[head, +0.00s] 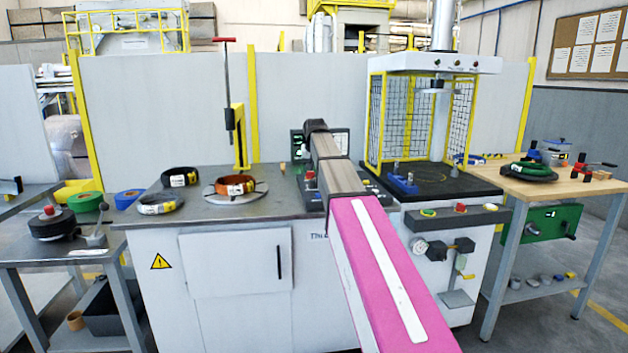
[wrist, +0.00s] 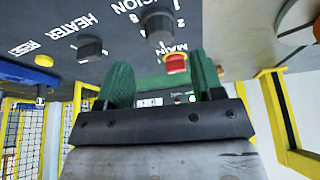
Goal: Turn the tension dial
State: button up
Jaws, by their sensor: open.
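The tension dial (wrist: 158,21) is a dark knob at the top of the wrist view, below a partly cut-off label ending in "SION", with small scale digits beside it. My gripper (wrist: 161,66) is open, its two green fingers apart with no object held. The dial appears beyond the fingertips, and I see no contact. A red main button (wrist: 175,62) shows between the fingers near the right one. In the head view my arm covers much of the control panel (head: 307,184), and the dial and fingers cannot be made out there.
In the head view, an orange coil (head: 235,185) and black coils (head: 180,177) lie left on the bench. A yellow-framed mesh guard (head: 392,115) stands right of my arm.

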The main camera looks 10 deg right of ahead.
aim_at(314, 180)
jog(key=x, duration=0.5)
jog(key=shift+w+f, duration=0.15)
jog(key=shift+f, duration=0.25)
jog(key=c, duration=0.9)
